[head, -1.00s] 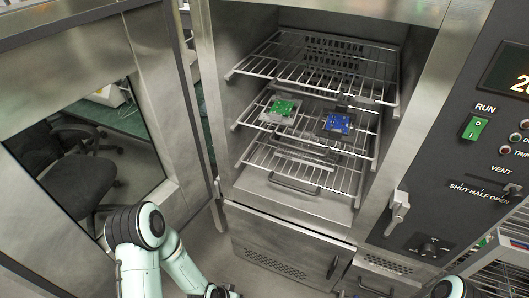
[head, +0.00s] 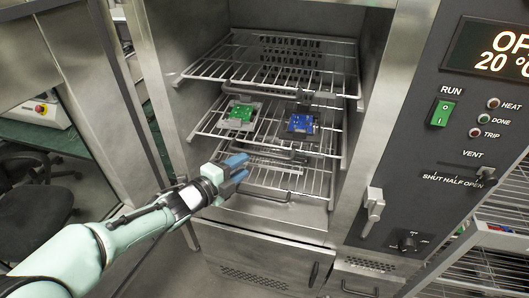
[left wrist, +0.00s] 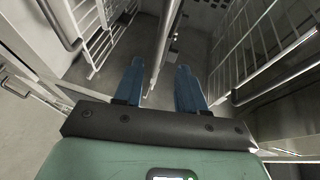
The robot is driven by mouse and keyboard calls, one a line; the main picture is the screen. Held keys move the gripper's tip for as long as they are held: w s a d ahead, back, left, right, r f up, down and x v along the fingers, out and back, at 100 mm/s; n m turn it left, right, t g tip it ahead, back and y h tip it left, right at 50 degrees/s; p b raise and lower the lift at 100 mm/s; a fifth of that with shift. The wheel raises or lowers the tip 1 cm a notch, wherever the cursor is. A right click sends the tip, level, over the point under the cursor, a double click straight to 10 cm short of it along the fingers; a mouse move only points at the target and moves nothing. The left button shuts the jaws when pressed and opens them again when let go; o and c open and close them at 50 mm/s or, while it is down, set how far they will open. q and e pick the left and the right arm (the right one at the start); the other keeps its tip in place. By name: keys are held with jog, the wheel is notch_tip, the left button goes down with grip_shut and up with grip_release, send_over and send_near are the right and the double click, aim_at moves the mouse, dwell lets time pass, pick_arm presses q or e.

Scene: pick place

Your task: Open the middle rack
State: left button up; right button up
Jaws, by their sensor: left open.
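The middle rack (head: 205,128) is a wire shelf inside the open oven, with a green board (head: 241,112) and a blue board (head: 301,122) on it. Its front handle bar (head: 275,151) shows above my left gripper. My left gripper (head: 243,168) has blue fingers and is open in front of the oven, close to the front of the middle and lower racks. In the left wrist view a metal bar (left wrist: 165,40) runs between the open fingers (left wrist: 160,85). I cannot tell whether they touch it. My right gripper is out of view.
An empty top rack (head: 215,68) is above and a lower rack (head: 310,182) with its own handle (head: 268,193) is below. The oven door (head: 50,75) stands open at left. A control panel (head: 455,150) and a wire shelf (head: 490,262) are at right.

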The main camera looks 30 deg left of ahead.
aim_at(259, 155)
pick_arm(q)
jog(key=x, duration=1.1)
jog(key=shift+d+p, duration=0.1)
jog(key=shift+p, duration=0.3)
jog(key=shift+f, duration=0.1)
grip_shut()
